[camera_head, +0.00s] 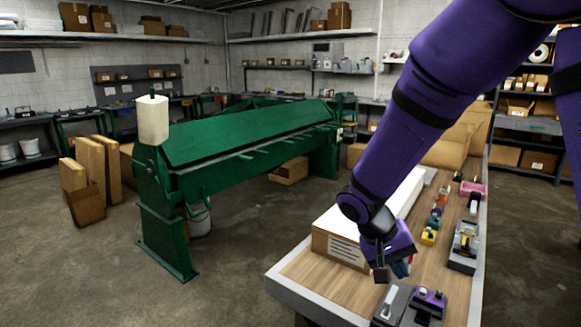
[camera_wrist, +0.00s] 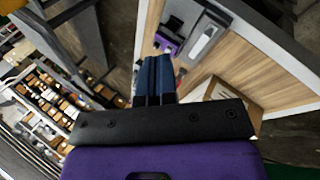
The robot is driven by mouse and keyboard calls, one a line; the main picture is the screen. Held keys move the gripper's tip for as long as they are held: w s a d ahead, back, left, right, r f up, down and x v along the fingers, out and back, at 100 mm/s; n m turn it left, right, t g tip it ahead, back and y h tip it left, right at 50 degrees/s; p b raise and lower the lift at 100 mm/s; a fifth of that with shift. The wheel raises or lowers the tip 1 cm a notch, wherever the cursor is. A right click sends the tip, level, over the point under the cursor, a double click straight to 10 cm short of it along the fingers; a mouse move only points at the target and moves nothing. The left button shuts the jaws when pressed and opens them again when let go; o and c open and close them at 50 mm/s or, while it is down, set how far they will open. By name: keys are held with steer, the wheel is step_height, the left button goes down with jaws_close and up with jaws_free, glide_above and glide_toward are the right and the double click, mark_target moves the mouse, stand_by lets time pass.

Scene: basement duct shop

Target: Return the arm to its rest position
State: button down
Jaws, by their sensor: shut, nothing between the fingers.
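My purple arm reaches down from the upper right in the head view. My gripper (camera_head: 392,272) hangs above the front part of the wood-topped bench (camera_head: 330,288). In the wrist view my gripper (camera_wrist: 155,62) shows its two blue fingers pressed together, with nothing between them. The fingers point toward the bench edge, near a purple and black item (camera_wrist: 168,38) and a grey item with a light top (camera_wrist: 205,38).
A cardboard box (camera_head: 338,245) lies left of my gripper on the bench. A grey item (camera_head: 392,303) and a purple item (camera_head: 430,300) stand below it. Small coloured items (camera_head: 430,236) line the bench. A green sheet-metal brake (camera_head: 240,140) stands left, with open floor between.

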steer(key=s+d+r+n+t+y, duration=0.1)
steer(key=s+d+r+t+y, duration=0.2)
steer(key=s+r, duration=0.6)
steer(key=s+d+r+t+y, duration=0.3)
steer(key=s+d+r, duration=0.2)
steer(key=s+r, duration=0.4)
step_height(320, 180, up, 2)
steer(key=shift+s+r+n, duration=0.15)
steer(key=shift+s+n, duration=0.15)
steer(key=shift+n, duration=0.1)
